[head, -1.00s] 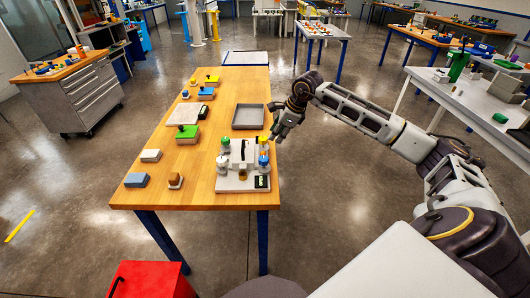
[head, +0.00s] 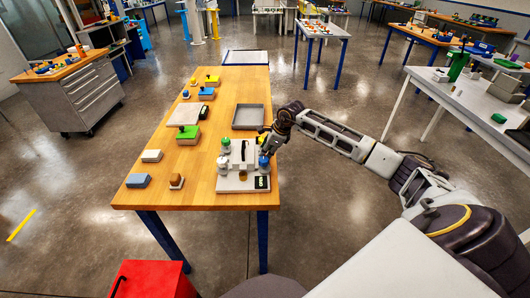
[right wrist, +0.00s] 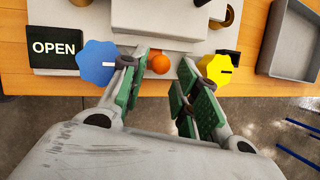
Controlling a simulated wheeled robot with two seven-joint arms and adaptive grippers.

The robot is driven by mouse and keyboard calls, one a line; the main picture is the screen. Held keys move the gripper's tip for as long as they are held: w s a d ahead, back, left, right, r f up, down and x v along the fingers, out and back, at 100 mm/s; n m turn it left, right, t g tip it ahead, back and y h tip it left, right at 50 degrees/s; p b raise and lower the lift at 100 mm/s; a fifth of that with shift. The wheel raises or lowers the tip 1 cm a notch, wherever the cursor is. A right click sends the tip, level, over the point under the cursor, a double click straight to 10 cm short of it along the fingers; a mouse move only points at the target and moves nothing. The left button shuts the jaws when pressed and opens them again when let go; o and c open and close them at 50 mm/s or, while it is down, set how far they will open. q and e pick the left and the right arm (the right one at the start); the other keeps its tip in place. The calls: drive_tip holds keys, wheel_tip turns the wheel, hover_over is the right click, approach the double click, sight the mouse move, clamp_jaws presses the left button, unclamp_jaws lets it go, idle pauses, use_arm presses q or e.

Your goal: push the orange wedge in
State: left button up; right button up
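The grey fixture (head: 232,184) stands near the table's front right corner. In the right wrist view a round orange end (right wrist: 159,64), which I take for the orange wedge's, sits at the fixture's edge. It lies between a blue knob (right wrist: 97,62) and a yellow knob (right wrist: 217,69). The rest of the wedge is hidden. My right gripper (right wrist: 160,78) is open, its green-padded fingers on either side of the orange end, with a gap on the right. In the head view my right gripper (head: 266,145) is at the fixture's right side and hides the orange end. My left gripper is not in view.
A black OPEN sign (right wrist: 54,47) sits beside the blue knob. A grey tray (head: 248,116) stands behind the fixture. Several small blocks, including a green one (head: 188,134), lie on the left of the wooden table (head: 205,165).

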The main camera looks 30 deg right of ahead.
drive_tip(key=shift+x, duration=1.25)
clamp_jaws()
